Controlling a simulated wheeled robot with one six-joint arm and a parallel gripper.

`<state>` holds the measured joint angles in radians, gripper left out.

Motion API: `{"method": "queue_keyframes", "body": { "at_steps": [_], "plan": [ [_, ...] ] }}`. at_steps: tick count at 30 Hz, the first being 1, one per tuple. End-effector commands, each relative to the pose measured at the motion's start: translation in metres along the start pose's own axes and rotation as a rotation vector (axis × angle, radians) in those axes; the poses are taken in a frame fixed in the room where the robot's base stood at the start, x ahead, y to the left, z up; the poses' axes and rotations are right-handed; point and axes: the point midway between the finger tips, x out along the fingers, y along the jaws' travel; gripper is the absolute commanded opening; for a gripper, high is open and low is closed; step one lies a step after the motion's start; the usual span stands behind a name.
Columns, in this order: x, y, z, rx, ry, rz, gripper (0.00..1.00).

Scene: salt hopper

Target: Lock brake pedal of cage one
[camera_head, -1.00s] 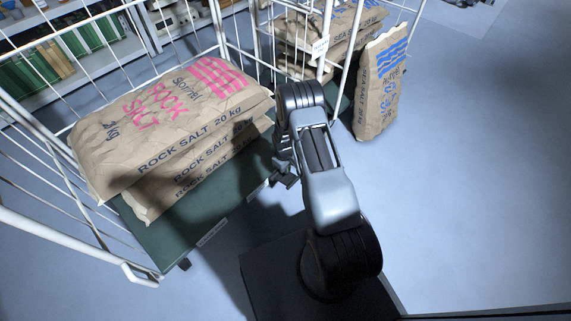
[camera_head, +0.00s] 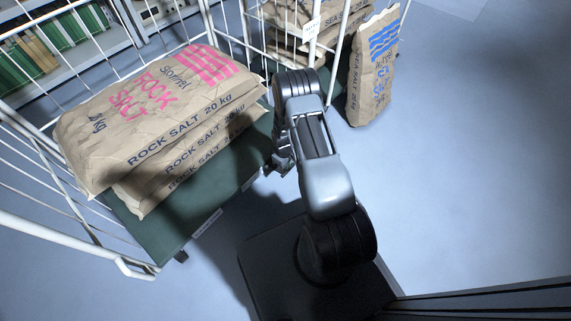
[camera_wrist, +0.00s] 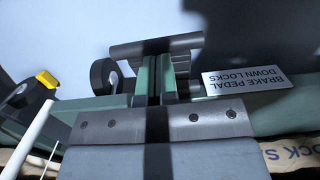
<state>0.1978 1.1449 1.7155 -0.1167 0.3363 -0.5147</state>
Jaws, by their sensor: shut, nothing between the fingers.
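The roll cage (camera_head: 165,240), with white wire sides and a green deck, stands at the left in the head view. In the wrist view, a plate (camera_wrist: 245,81) reading "BRAKE PEDAL DOWN LOCKS" appears upside down on the green deck edge (camera_wrist: 285,117). A dark horizontal bar (camera_wrist: 124,52), apparently the brake pedal, lies left of the plate. My gripper (camera_wrist: 160,62) is shut and empty, its fingertips at the bar in the picture. I cannot tell whether they touch or whether the pedal is up or down. In the head view my arm hides most of the gripper.
Rock salt bags (camera_head: 165,115) lie stacked on the deck. A sea salt bag (camera_head: 372,70) stands on the floor beside a second cage behind. Casters show in the wrist view, one black (camera_wrist: 103,76) and one with a yellow tab (camera_wrist: 46,78). Floor at the right is clear.

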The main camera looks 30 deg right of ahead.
Motion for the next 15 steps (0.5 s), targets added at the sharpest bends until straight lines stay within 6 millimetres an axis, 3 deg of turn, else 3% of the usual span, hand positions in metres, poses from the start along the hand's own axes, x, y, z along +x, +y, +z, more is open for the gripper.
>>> {"method": "queue_keyframes", "body": {
  "at_steps": [15],
  "plan": [
    [0.0067,-0.0001,0.0040,0.000,-0.002,-0.001,0.00]
  ]
}}
